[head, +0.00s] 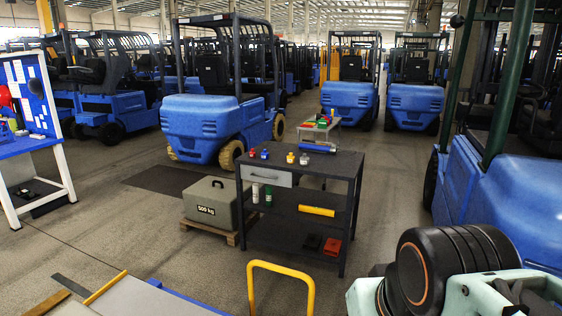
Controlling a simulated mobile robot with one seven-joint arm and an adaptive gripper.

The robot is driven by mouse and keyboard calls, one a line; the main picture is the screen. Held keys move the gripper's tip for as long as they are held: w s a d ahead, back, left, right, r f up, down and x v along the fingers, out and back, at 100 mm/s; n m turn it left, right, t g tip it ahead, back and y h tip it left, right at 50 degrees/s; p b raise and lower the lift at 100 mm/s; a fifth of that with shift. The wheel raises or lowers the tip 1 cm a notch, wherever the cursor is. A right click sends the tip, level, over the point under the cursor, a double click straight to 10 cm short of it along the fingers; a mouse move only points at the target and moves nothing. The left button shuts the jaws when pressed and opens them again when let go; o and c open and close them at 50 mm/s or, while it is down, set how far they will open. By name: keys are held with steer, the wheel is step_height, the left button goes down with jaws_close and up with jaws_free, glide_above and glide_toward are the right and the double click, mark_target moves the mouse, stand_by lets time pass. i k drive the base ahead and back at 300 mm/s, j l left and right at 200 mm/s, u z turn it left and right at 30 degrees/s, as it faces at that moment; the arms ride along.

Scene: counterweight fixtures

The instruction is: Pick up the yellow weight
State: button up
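The yellow weight (290,157) is a small piece standing on the top of the dark workbench (335,165), near the middle. A grey-and-red small piece (304,159) stands just to its right. A blue small piece (265,154) and a red one (252,152) stand to its left. Parts of my arm, pale green with thick black rounded joints, fill the lower right corner, well apart from the bench. I cannot make out my gripper's fingers, and nothing touches the yellow weight.
The bench's lower shelves hold a yellow bar (316,210), bottles and red and black boxes. A grey 500 kg block (212,205) sits on a pallet left of it. A yellow rail (281,268) stands in front. Blue forklifts (222,110) are behind and at right.

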mark_target(290, 159)
steer(key=i+l, duration=0.1)
steer(key=l, duration=0.3)
steer(key=i+l, duration=0.1)
steer(key=l, duration=0.3)
steer(key=i+l, duration=0.1)
steer(key=l, duration=0.3)
steer(key=i+l, duration=0.8)
steer(key=i, duration=0.35)
steer(key=i+l+u, duration=0.1)
steer(key=i, duration=0.4)
steer(key=i+j, duration=0.15)
steer(key=i, duration=0.95)
steer(key=i+j+u, duration=0.1)
steer(key=i+j, duration=0.8)
steer(key=j, duration=0.15)
steer(key=i+j, duration=0.2)
steer(key=j, duration=0.15)
